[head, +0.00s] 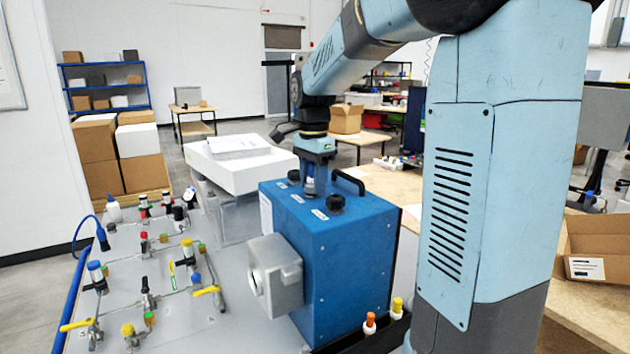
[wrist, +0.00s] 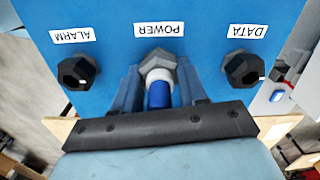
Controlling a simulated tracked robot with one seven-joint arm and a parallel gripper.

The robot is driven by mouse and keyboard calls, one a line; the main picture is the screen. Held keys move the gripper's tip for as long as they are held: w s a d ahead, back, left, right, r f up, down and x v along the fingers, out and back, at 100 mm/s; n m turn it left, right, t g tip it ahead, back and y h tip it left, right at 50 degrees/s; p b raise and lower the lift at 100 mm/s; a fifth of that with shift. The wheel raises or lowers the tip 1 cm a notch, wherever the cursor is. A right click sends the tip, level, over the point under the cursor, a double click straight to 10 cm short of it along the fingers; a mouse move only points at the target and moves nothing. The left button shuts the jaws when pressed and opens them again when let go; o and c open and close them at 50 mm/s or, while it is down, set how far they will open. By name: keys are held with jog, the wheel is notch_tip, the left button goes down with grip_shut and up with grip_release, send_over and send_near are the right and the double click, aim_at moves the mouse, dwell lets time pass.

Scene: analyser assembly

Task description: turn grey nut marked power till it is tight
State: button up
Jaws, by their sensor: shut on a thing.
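The blue analyser box (head: 340,250) stands on the bench in the head view. In the wrist view, its face carries upside-down labels ALARM, POWER and DATA. The grey nut (wrist: 157,58) sits by the POWER label (wrist: 159,29), with a blue cable (wrist: 158,95) coming out of it. My gripper (wrist: 158,78) has one blue finger on each side of this nut and is shut on it. In the head view my gripper (head: 317,180) points straight down onto the box top, and the nut is hidden there. How tight the nut is cannot be seen.
Dark nuts sit by ALARM (wrist: 78,71) and DATA (wrist: 243,68), one on either side of my fingers. A black handle (head: 348,183) rises from the box top. A grey housing (head: 275,275) sticks out of its side. Valves and fittings (head: 146,295) cover the bench at left.

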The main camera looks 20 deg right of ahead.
jog(key=m, duration=0.7)
jog(key=shift+r+m, duration=0.1)
jog(key=shift+m, duration=0.3)
jog(key=o, duration=1)
